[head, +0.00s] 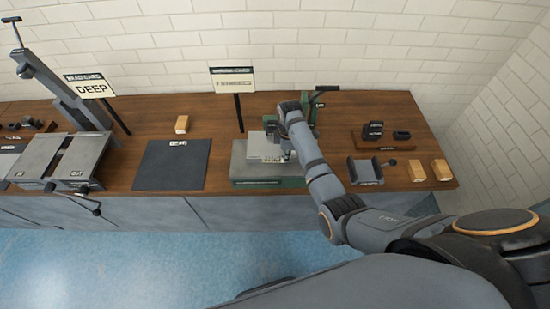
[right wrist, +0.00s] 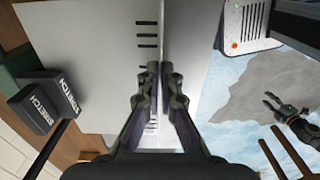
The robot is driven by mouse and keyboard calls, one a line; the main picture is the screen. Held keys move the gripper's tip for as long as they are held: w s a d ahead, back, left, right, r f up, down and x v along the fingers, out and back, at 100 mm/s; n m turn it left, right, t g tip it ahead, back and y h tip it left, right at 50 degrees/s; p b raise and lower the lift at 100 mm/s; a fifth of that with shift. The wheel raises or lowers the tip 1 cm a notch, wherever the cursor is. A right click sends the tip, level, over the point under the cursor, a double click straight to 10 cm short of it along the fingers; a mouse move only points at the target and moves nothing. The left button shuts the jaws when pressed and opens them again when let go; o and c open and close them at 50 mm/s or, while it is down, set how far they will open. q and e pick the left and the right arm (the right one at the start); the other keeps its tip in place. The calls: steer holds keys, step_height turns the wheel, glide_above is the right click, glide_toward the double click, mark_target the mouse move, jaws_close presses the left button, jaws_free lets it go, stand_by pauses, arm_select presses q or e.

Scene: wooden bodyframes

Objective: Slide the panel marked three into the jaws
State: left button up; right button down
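A pale grey panel (head: 266,146) lies on a green-based bench unit (head: 240,166) at the middle of the bench. In the right wrist view, the pale panel (right wrist: 95,45) carries a column of short black bars beside an upright lip. My right gripper (right wrist: 160,72) has its fingers close on both sides of that lip and appears shut on it. In the head view my right gripper (head: 283,148) is at the panel's right side, partly hidden by its arm. A green post with a black lever (head: 317,100) stands behind it; I cannot make out the jaws clearly.
Black blocks lettered STRETCH (right wrist: 40,105) lie left of the panel in the wrist view. A dark mat (head: 172,166), wooden blocks (head: 416,170), a small clamp-like tool (head: 366,171) and a grey folding machine (head: 78,160) share the bench. Two card signs (head: 232,79) stand behind.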

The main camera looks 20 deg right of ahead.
steer(key=shift+w+d, duration=0.15)
steer(key=shift+w, duration=0.4)
steer(key=c, duration=1.4)
jaws_free()
steer(key=shift+c, duration=0.2)
steer(key=o, duration=0.6)
step_height(320, 180, up, 5)
steer(key=p, duration=0.5)
step_height(320, 180, up, 2)
steer(key=shift+p, duration=0.35)
